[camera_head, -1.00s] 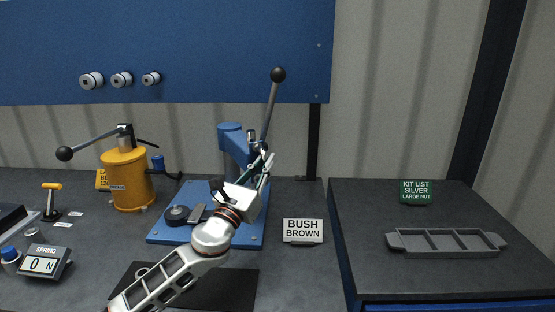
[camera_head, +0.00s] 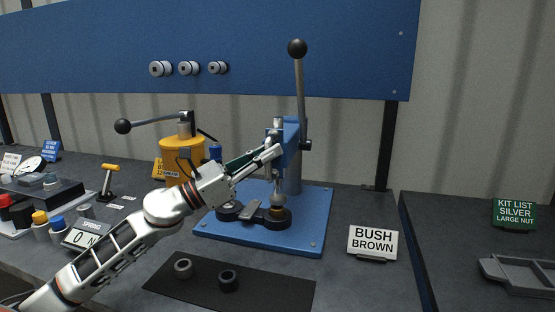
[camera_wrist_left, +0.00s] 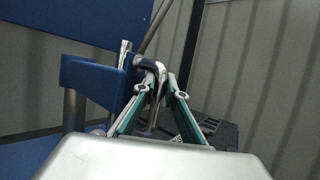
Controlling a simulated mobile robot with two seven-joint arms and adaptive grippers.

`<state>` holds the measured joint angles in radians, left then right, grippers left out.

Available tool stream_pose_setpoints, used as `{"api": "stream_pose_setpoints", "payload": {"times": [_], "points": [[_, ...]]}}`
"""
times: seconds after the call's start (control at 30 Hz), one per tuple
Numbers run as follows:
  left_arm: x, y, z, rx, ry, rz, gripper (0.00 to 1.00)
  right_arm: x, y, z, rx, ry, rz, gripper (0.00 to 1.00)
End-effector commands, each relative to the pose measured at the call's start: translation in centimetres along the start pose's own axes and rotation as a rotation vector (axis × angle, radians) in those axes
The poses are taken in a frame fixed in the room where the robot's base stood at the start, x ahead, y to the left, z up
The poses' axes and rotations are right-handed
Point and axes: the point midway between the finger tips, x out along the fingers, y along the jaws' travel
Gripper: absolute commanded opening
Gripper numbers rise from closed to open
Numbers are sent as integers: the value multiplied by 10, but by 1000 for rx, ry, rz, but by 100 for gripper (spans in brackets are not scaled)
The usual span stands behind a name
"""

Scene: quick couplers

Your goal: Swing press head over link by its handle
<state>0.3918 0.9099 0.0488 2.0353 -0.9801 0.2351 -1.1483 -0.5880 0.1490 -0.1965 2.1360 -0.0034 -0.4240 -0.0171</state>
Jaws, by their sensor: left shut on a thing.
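The blue bench press (camera_head: 291,150) stands on a blue base plate (camera_head: 312,228). Its head points toward the front, with the ram (camera_head: 276,186) hanging above the right round black seat. The grey link (camera_head: 250,210) lies low across the two black seats, with a brass-coloured piece under the ram. My left gripper (camera_head: 274,151) reaches in from the left at the head's front and is shut on the head's handle. In the left wrist view a grey bent handle (camera_wrist_left: 150,66) shows between the fingertips. The exact grip is small and partly hidden. My right gripper is out of view.
A long lever with a black ball (camera_head: 297,48) rises from the press. A yellow pump (camera_head: 182,158) stands behind my left arm. A "BUSH BROWN" sign (camera_head: 373,241) and grey tray (camera_head: 520,274) are at right.

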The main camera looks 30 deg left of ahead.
Motion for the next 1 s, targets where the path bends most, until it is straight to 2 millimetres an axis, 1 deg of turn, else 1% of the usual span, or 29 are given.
{"api": "stream_pose_setpoints", "payload": {"times": [0.03,0.23,0.27,0.3,0.6,0.73,0.87,1.0], "points": [[-2,2,-5,-1,6,2,0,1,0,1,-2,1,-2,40],[-1,2,-1,0,2,3,0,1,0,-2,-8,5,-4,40],[-1,2,-1,0,2,3,19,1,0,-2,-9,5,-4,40],[-1,2,-1,0,2,3,29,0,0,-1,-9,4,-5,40],[-1,2,0,1,0,3,29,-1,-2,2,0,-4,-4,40],[-4,2,0,0,-1,3,29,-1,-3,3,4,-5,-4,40],[-14,2,-1,-3,0,4,29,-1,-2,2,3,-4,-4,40],[-33,2,-2,-4,1,5,29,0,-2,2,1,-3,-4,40]]}}
